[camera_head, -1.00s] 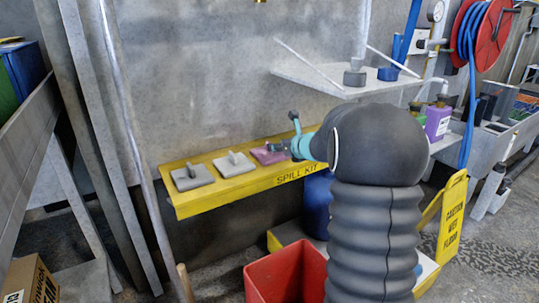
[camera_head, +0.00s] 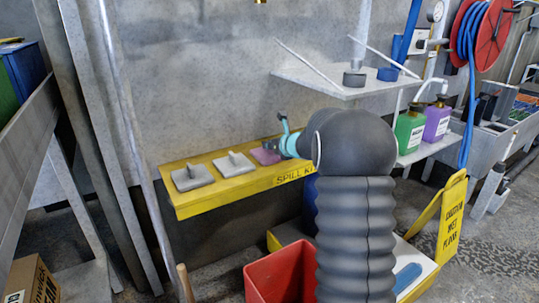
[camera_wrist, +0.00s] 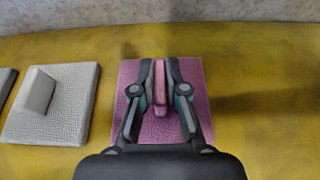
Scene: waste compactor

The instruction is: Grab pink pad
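The pink pad (camera_wrist: 188,75) lies flat on the yellow shelf, with a raised pink handle (camera_wrist: 160,88) in its middle. My gripper (camera_wrist: 160,72) is over the pad, with one finger close against each side of the handle; it looks shut on the handle. In the head view the pink pad (camera_head: 264,156) is the right one in a row of pads, partly hidden by my gripper (camera_head: 272,149) and arm. The pad rests on the shelf.
Two grey pads (camera_head: 192,176) (camera_head: 234,164) lie left of the pink one on the yellow spill-kit shelf (camera_head: 215,203). A wall stands behind. A grey shelf (camera_head: 325,86) juts out above right. A red bin (camera_head: 275,278) stands below. Green (camera_head: 409,130) and purple bottles (camera_head: 437,122) stand at right.

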